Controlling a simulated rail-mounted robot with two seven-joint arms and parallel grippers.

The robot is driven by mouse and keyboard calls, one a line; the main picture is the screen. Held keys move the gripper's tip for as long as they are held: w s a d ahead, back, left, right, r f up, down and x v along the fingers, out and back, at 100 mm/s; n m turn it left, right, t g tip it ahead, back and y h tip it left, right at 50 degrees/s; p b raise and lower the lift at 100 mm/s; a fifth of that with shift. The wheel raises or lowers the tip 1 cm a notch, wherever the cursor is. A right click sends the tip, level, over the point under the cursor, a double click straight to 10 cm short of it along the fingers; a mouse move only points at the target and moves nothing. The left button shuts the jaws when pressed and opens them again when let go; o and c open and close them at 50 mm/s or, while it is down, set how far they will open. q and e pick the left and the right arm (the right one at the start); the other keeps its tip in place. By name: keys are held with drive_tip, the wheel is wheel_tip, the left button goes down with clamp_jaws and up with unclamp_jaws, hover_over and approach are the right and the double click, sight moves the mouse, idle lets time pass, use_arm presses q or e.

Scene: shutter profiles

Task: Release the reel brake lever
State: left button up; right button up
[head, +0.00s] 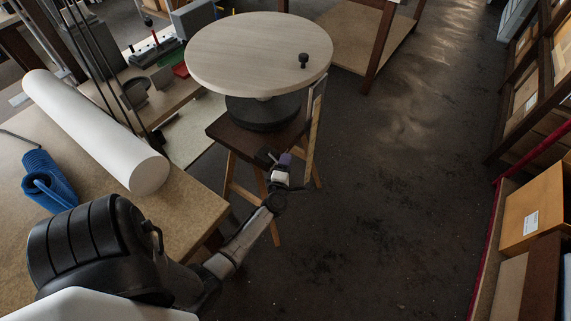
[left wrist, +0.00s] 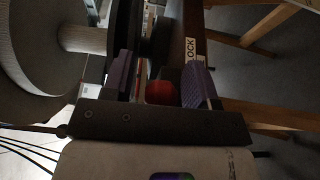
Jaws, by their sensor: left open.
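The reel is a pale round disc (head: 245,55) with a black knob (head: 303,60) on its rim, on a black base (head: 264,112) on a dark wooden stool (head: 222,128). My left gripper (head: 280,160) is at the stool's near side, below the disc. In the left wrist view its two purple-padded fingers (left wrist: 160,82) are open. A red ball-shaped knob (left wrist: 160,92), apparently the brake lever's end, shows between them; I cannot tell if either finger touches it. A white label reading "OCK" (left wrist: 190,49) is beside it. The lever is not distinguishable in the head view.
Shelves with boxes (head: 535,215) line the right. The dark floor (head: 400,170) between is clear. A wooden table (head: 345,40) stands behind the reel.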

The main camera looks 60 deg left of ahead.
use_arm(q)
drive_tip(key=p+v, duration=0.1)
drive_tip(key=v, duration=1.2)
drive_tip(key=shift+s+d, duration=0.25)
drive_tip(key=shift+s, duration=0.05)
